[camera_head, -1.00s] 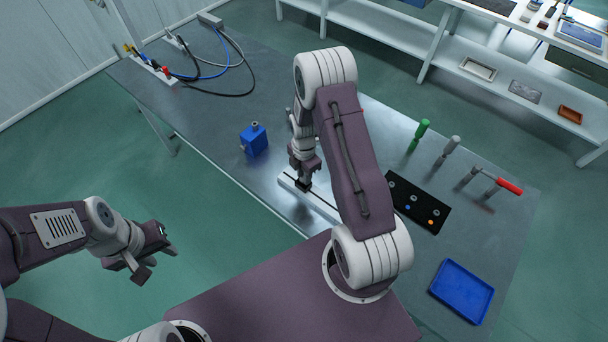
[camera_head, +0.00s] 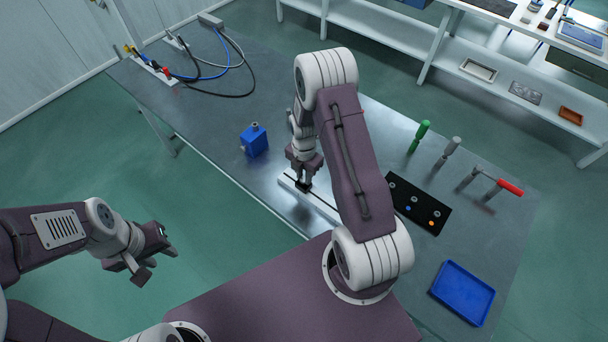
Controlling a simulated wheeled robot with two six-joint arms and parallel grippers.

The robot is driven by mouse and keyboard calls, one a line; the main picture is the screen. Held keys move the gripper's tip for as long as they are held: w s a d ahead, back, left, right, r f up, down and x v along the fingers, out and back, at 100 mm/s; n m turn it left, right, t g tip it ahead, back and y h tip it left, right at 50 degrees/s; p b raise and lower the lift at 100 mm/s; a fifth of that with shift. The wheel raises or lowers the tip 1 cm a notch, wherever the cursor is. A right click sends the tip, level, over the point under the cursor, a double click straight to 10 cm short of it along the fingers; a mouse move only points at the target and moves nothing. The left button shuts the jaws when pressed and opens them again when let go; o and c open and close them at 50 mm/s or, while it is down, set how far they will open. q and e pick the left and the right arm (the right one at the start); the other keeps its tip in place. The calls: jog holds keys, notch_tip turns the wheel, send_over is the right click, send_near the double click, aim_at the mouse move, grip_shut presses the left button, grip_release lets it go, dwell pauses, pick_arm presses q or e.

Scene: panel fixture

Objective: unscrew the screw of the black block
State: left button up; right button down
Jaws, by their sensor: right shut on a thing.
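The small black block (camera_head: 303,187) sits on the white rail (camera_head: 322,206) near the table's front edge. My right gripper (camera_head: 303,180) points down right over the block, fingertips at its top. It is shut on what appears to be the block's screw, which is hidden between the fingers. My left gripper (camera_head: 154,256) is out to the left, beyond the table edge over the floor. It is empty, with its fingers apart.
A blue box (camera_head: 254,140) stands left of the rail. A black panel (camera_head: 418,204), upright tools with green (camera_head: 422,130) and red (camera_head: 509,187) handles, and a blue tray (camera_head: 462,291) are to the right. Cables (camera_head: 228,72) lie at the far left.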

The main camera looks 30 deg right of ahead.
aim_at(304, 178)
jog(key=c, duration=1.2)
grip_release()
jog(key=shift+r, duration=0.1)
notch_tip(304, 178, up, 9)
jog(key=b, duration=0.1)
